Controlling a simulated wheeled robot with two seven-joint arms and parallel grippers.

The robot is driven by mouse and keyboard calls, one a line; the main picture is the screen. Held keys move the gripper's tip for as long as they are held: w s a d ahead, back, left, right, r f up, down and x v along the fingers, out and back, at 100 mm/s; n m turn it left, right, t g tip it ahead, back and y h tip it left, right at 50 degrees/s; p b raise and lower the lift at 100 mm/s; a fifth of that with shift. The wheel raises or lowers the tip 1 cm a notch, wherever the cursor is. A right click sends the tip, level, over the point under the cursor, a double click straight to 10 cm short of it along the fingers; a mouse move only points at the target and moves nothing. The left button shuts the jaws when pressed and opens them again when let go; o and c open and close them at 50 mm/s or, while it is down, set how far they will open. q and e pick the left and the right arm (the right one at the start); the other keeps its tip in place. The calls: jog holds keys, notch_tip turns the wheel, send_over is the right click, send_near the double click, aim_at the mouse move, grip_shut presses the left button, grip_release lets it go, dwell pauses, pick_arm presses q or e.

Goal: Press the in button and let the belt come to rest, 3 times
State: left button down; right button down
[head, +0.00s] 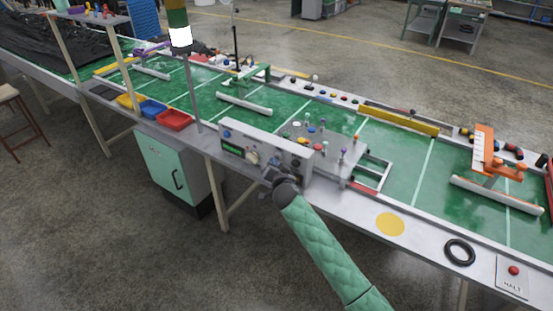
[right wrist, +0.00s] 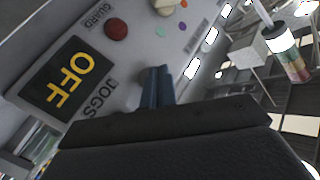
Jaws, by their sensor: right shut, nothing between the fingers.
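The control box (head: 240,146) stands at the front edge of the green belt (head: 208,101), with a display, knobs and buttons on its face. In the right wrist view its panel (right wrist: 125,50) carries a dark display (right wrist: 66,78) reading OFF in yellow, the words GUARD and JOGS, and a dark red button (right wrist: 116,29). No label reading "in" is legible, so I cannot tell which is the in button. My right gripper (head: 268,174) is shut and empty close in front of the box; its fingers (right wrist: 158,87) point at the panel. Contact cannot be told. My left gripper is not in view.
A plate with coloured knobs (head: 318,143) stands behind the box. A signal pole (head: 180,36) rises to the left, near red (head: 174,121) and blue bins. A yellow disc (head: 390,224), black ring (head: 459,252) and HALT button (head: 513,270) lie along the right front edge.

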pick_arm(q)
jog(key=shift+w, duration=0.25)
pick_arm(e)
jog(key=shift+w+d, duration=0.25)
jog(key=shift+w, duration=0.15)
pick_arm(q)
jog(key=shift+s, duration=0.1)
pick_arm(e)
jog(key=shift+s, duration=0.1)
dwell(0.4)
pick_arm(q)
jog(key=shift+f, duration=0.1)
pick_arm(e)
jog(key=shift+s+a, duration=0.5)
jog(key=shift+s, duration=0.2)
jog(key=s+a, duration=0.1)
jog(key=s, duration=0.1)
jog(key=s+a, duration=0.2)
dwell(0.5)
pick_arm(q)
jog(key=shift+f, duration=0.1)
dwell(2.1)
